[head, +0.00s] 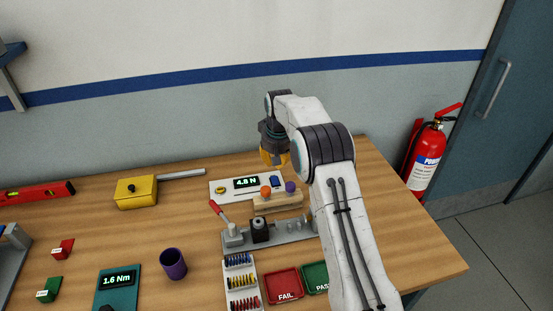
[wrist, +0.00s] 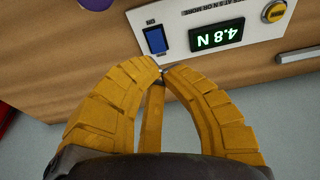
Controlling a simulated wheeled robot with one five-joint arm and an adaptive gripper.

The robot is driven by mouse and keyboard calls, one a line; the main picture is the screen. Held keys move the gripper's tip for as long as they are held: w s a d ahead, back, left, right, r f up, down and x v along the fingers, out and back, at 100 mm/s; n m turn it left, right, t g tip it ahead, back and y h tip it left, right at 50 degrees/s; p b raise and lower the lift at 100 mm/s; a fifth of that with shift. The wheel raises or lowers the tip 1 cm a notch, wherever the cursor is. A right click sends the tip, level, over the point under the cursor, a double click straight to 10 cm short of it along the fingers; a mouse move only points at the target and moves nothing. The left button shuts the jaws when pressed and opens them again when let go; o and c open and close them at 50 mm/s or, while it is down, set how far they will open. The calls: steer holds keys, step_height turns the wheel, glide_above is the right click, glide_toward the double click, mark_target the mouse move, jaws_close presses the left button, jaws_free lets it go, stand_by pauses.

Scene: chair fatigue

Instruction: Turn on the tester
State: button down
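My yellow gripper (head: 273,160) is above the panel's back right part, pointing down. Its fingertips (wrist: 161,70) meet with nothing visible between them. I see no contact with the switch.
A wooden block (head: 278,204) with orange and purple knobs sits in front of the panel. Nearby are a red-handled fixture (head: 290,231), a purple cup (head: 173,264), a yellow box (head: 135,192) and a teal meter (head: 117,300) reading 1.6 Nm. The table's right side is bare.

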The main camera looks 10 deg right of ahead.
steer(key=shift+s+b+v, duration=0.2)
steer(key=shift+s+v, duration=0.05)
steer(key=shift+v, duration=0.75)
steer(key=shift+s+b+v, duration=0.15)
steer(key=shift+s+v, duration=0.05)
steer(key=shift+v, duration=0.8)
steer(key=shift+f, duration=0.1)
steer(key=s+r, duration=0.6)
steer(key=s, duration=0.4)
steer(key=s+r, duration=0.7)
steer(key=s, duration=0.2)
steer(key=s+f, duration=0.2)
steer(key=s, duration=0.9)
steer(key=s+f+t, duration=0.1)
steer(key=s+f, duration=0.1)
steer(key=s, duration=0.8)
steer(key=shift+s+d+f+t, duration=0.2)
steer(key=shift+s+t, duration=0.1)
steer(key=shift+s, duration=0.1)
